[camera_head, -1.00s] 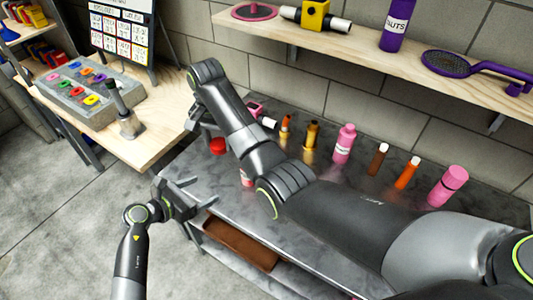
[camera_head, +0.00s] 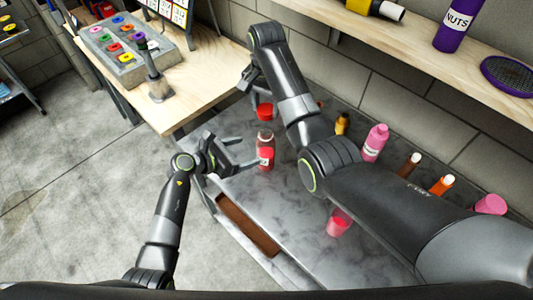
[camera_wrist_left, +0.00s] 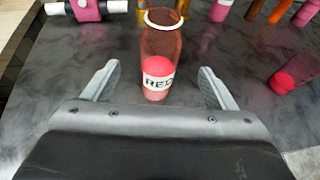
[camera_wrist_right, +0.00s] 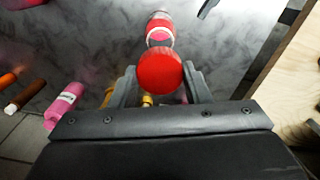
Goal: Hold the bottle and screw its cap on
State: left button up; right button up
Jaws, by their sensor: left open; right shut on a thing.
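The bottle (camera_head: 265,152) stands upright and uncapped on the grey metal table; it is translucent with red contents and a label reading RED. In the left wrist view the bottle (camera_wrist_left: 160,55) stands between the lines of my left fingers. My left gripper (camera_head: 248,155) is open beside the bottle and not closed on it. My right gripper (camera_head: 256,98) is shut on the red cap (camera_head: 264,112), held above and behind the bottle. In the right wrist view the cap (camera_wrist_right: 160,70) sits between the fingers, with the bottle (camera_wrist_right: 159,26) below it, apart.
A pink bottle (camera_head: 375,142) and several smaller coloured bottles stand along the back, partly behind my right arm. A wooden bench (camera_head: 185,80) adjoins at the left, and a wooden shelf (camera_head: 420,55) runs above.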

pick_arm(q)
jog(key=x, duration=1)
jog(key=shift+w+d, duration=0.2)
jog(key=shift+d, duration=0.05)
pick_arm(e)
jog(key=shift+a, duration=0.1)
pick_arm(q)
jog(key=c, duration=1.5)
jog(key=shift+o, duration=0.2)
pick_arm(e)
send_over(266, 130)
jog(key=shift+f, duration=2.45)
jog(key=shift+f, duration=0.1)
jog(key=shift+f, duration=0.8)
jog(key=shift+f, duration=0.55)
